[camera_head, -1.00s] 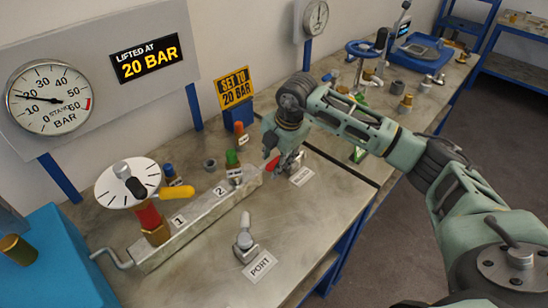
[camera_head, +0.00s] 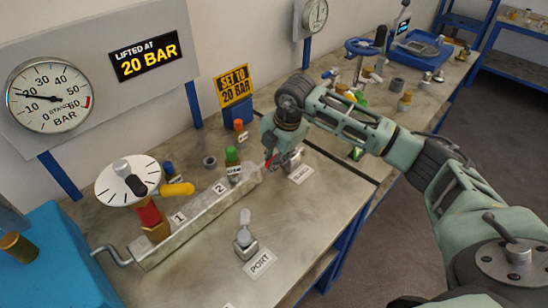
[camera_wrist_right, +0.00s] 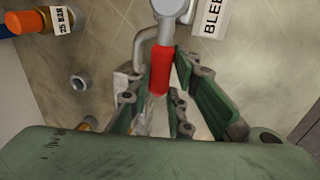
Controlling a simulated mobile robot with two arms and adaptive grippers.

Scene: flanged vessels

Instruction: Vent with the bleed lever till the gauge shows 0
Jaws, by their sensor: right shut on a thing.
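The bleed lever has a red handle (camera_wrist_right: 160,68) on a grey metal pivot, by the label reading BLEED (camera_wrist_right: 209,18). In the head view only a sliver of the red lever (camera_head: 268,165) shows beside my gripper. My right gripper (camera_head: 275,158) reaches down over the bleed valve at the far end of the metal manifold block (camera_head: 200,215). In the wrist view its fingers (camera_wrist_right: 157,75) lie either side of the handle, shut on it. The round gauge (camera_head: 48,95) at upper left has its needle near 20 bar. My left gripper is not in view.
A sign (camera_head: 146,54) reads LIFTED AT 20 BAR. On the block stand a valve with a white dial (camera_head: 127,183) and a yellow handle (camera_head: 177,189). A small lever valve labelled PORT (camera_head: 245,240) stands in front. The bench's front right is clear.

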